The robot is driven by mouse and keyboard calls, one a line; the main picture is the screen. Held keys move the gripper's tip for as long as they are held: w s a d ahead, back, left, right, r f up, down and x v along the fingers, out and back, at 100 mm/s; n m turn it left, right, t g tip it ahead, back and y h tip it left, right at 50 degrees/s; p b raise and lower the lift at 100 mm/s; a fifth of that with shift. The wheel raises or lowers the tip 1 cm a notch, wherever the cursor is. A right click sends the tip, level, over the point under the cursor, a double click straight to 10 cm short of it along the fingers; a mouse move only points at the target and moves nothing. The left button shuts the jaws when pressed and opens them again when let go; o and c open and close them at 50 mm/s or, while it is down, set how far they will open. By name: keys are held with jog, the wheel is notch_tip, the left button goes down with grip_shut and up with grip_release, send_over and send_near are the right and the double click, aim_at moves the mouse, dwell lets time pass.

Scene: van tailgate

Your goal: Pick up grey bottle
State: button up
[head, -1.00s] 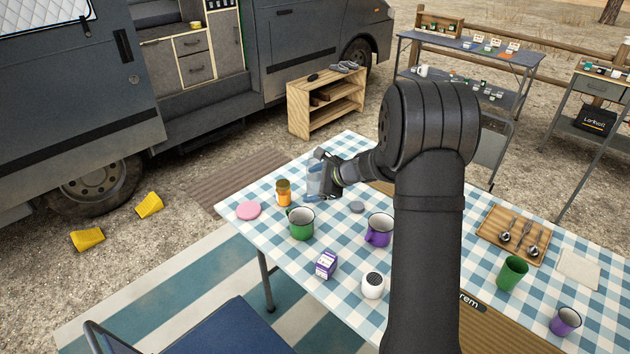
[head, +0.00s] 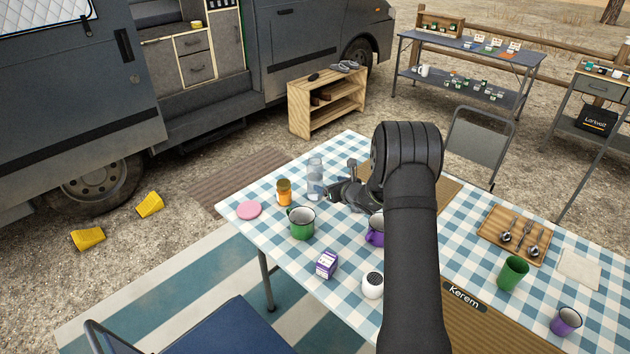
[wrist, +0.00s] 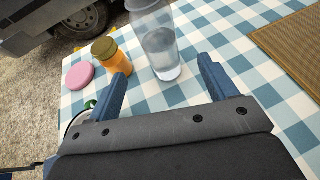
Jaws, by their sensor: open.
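The only bottle-like thing near my gripper is a clear, greyish one (head: 315,180), which I take for the grey bottle. It stands upright on the checked table. In the wrist view the bottle (wrist: 160,52) is ahead of the fingertips, roughly between their lines; its top is cut off by the picture edge. My gripper (head: 332,193) is low over the table, just right of the bottle in the head view. In the wrist view my gripper (wrist: 163,62) shows two blue fingers spread apart with nothing held. Whether a finger touches the bottle I cannot tell.
An orange jar (head: 284,192) stands close left of the bottle, with a pink disc (head: 248,210) beyond it. A green mug (head: 301,224) and a partly hidden purple mug (head: 374,232) stand nearer. A purple-white box (head: 326,264) and white shaker (head: 372,286) are in front.

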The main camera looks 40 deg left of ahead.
aim_at(319, 179)
jog(key=x, duration=1.1)
jog(key=shift+a+r, duration=0.15)
jog(key=shift+a, duration=0.05)
jog(key=c, duration=1.3)
